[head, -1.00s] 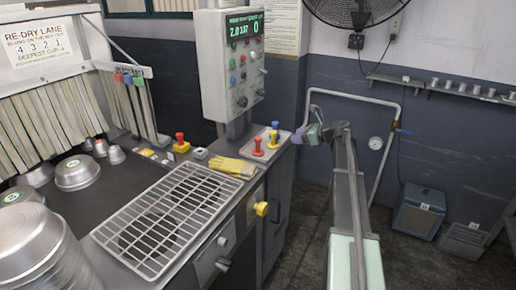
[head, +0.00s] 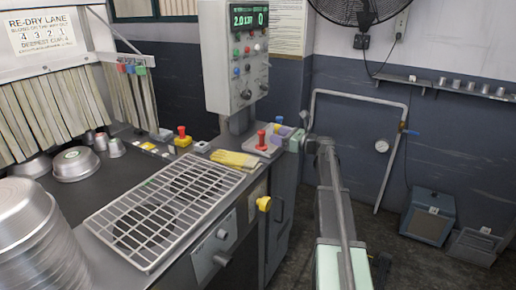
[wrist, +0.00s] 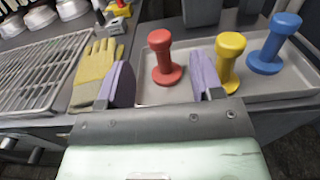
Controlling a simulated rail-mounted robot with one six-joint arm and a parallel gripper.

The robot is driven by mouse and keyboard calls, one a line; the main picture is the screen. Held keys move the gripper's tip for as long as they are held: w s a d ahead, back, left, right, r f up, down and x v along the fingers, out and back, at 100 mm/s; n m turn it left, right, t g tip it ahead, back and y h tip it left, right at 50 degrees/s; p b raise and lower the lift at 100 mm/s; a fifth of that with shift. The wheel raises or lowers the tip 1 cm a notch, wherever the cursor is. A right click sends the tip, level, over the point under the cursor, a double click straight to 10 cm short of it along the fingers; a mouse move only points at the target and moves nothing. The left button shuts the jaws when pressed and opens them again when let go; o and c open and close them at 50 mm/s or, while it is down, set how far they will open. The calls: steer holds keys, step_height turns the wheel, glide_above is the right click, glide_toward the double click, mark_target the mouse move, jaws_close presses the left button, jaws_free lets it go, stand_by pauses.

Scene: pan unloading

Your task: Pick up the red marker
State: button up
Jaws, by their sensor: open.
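The red marker (wrist: 164,58) is a peg with a round knob and a wide round foot, upright in a grey tray (wrist: 290,85). The head view shows it too (head: 261,140). A yellow marker (wrist: 229,58) and a blue marker (wrist: 274,45) stand to its right in the wrist view. My gripper (wrist: 160,82) is open, with purple fingers. In the wrist view the red marker appears between the fingers, beyond them, with nothing gripped. The right finger overlaps the yellow marker. In the head view my gripper (head: 287,134) is at the tray's right, mostly hiding the other two markers.
Yellow gloves (wrist: 97,72) lie left of the tray, beside a wire rack (wrist: 38,68). A control box (head: 238,60) on a post rises behind the tray. A red knob on a yellow base (head: 182,136) stands farther left.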

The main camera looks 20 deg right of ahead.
glide_above(258, 145)
steer(key=shift+a, duration=0.1)
jaws_close()
stand_by(0.5)
